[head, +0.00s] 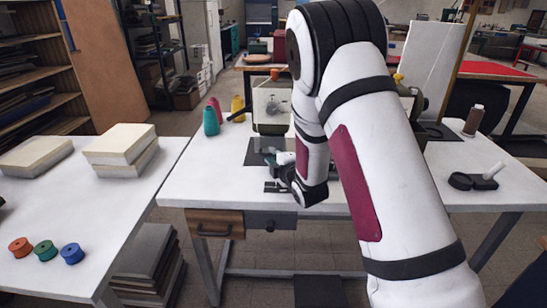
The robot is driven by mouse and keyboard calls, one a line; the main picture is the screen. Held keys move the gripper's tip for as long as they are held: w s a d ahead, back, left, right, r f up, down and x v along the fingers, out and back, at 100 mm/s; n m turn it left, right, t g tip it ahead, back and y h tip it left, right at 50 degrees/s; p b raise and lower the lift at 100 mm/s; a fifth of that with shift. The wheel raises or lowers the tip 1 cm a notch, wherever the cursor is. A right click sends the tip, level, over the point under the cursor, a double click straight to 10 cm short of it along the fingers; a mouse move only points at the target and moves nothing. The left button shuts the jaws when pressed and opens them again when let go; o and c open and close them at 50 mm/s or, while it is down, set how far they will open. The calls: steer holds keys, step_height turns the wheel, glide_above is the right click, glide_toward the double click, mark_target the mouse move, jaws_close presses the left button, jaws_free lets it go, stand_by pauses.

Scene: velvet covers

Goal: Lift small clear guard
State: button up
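A sewing machine with a pale head (270,103) stands on the white table (205,185) ahead of me. My white arm reaches down in front of it and hides much of its right side. My gripper (274,178) is small and dark at the arm's end, low in front of the machine and near its needle area. The arm's wrist partly covers the gripper, so I cannot tell whether its fingers are open or shut. I cannot make out the small clear guard; it is too small or hidden.
Thread cones stand at the table's back left, including a teal one (211,121). A brown spool (474,120) and a black object with a white handle (476,179) are at right. Pale stacked blocks (122,146) and several coloured spools (46,250) occupy the left table.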

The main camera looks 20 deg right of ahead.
steer(key=shift+w, duration=0.15)
jaws_close()
steer(key=shift+r, duration=0.15)
